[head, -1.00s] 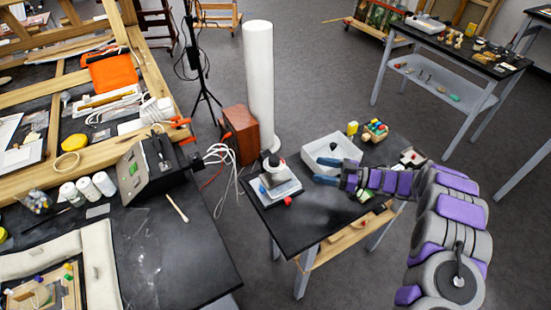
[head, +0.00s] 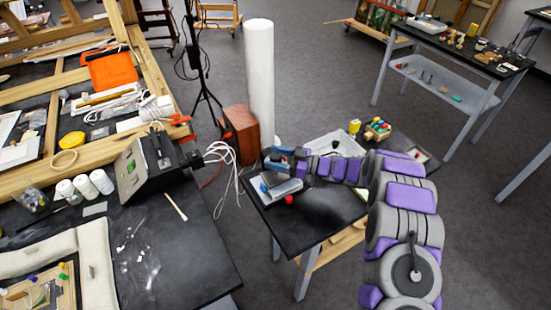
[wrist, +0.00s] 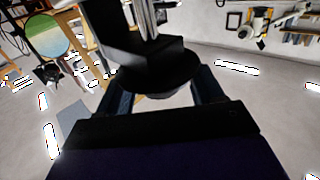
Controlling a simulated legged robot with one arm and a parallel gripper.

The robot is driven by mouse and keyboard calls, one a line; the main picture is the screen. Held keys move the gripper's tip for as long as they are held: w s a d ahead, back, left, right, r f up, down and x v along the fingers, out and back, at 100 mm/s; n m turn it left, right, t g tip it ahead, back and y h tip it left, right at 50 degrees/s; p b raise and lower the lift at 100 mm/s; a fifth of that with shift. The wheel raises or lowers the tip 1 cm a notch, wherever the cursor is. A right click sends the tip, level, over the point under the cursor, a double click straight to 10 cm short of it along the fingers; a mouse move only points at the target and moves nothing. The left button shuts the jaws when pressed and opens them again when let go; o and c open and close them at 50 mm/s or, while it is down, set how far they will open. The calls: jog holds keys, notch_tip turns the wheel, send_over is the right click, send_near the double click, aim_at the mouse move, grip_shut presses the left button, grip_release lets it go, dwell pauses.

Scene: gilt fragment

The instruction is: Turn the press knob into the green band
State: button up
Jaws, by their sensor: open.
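The press (head: 282,188) stands at the left end of the small black table, with a pale, flat base. Its upper part is largely hidden behind my gripper in the head view. My gripper (head: 276,158) reaches in from the right, level with the press top, its blue fingers open. In the wrist view, a dark round part (wrist: 158,78), seemingly the press knob, lies between the two spread fingers of my gripper (wrist: 163,88). I cannot tell whether the fingers touch it. No green band is discernible on the press.
A white bin (head: 340,143), a yellow item (head: 354,126) and coloured blocks (head: 377,129) stand behind my arm on the black table (head: 310,224). A white column (head: 259,80) and wooden box (head: 240,132) stand behind.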

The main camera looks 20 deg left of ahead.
jog(key=shift+a, duration=0.15)
jog(key=c, duration=0.9)
jog(key=shift+c, duration=0.2)
